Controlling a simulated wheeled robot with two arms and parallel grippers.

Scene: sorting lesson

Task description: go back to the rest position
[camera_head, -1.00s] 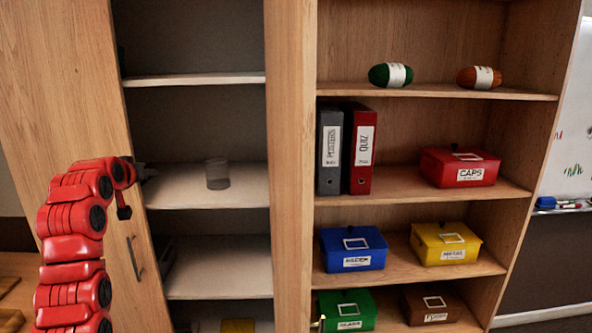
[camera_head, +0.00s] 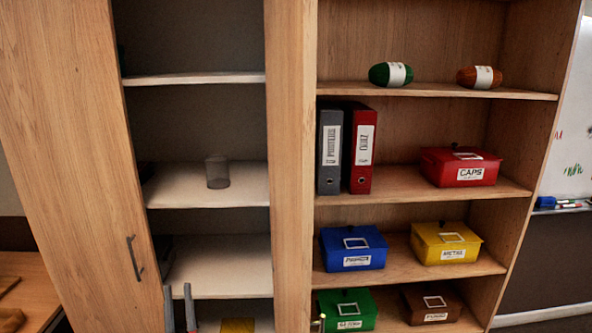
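My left gripper (camera_head: 179,300) shows only at the bottom edge, in front of the lower part of the open cabinet. Its two grey fingers point up and stand apart with nothing between them. The rest of my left arm is out of view. My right gripper is not in view.
The cabinet door (camera_head: 85,150) stands open at the left. A see-through dark cup (camera_head: 217,172) is on the cabinet's middle shelf. The bookcase at right holds two binders (camera_head: 361,150), a red box (camera_head: 459,167), a blue box (camera_head: 352,248) and a yellow box (camera_head: 445,243).

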